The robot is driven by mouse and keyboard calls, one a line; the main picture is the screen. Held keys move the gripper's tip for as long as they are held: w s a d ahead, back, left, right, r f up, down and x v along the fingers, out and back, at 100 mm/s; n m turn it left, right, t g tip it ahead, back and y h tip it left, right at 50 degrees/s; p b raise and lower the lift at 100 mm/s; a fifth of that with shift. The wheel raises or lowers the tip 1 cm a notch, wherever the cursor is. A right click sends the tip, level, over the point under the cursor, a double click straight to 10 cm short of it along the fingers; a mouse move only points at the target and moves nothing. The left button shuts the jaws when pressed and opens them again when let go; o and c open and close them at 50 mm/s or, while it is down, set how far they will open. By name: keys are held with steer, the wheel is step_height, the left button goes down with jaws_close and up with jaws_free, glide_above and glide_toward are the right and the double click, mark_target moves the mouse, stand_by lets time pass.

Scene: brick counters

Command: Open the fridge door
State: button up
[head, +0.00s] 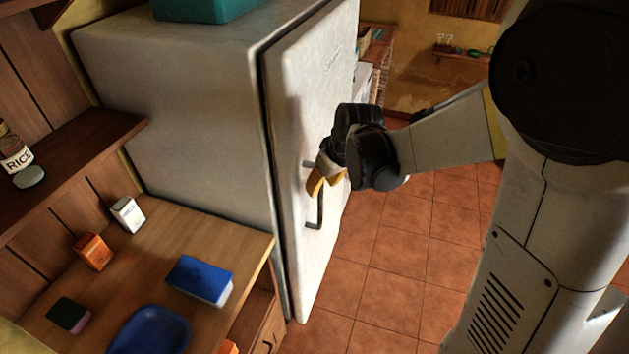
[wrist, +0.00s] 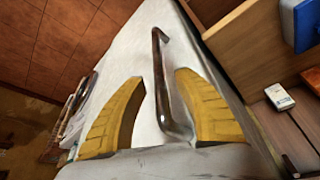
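The white fridge (head: 190,110) stands at the back left in the head view. Its door (head: 310,110) faces right and looks shut, with a dark seam along its edge. A dark bar handle (head: 320,208) is on the door, partly hidden by my gripper (head: 325,182). In the wrist view the handle (wrist: 158,85) runs between the two yellow fingers of my gripper (wrist: 160,108). The fingers are apart, with a gap on each side of the handle. The white door surface (wrist: 135,60) lies behind it.
A wooden counter (head: 190,235) left of the fridge holds a blue box (head: 200,280), a blue tray (head: 150,330) and small packets. A shelf with a rice jar (head: 17,155) is above it. Tiled floor (head: 400,270) right of the door is clear. A teal box (head: 205,8) sits on the fridge.

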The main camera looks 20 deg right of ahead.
steer(key=shift+x, duration=1)
steer(key=shift+c, duration=0.5)
jaws_close()
steer(key=shift+s+d, duration=0.1)
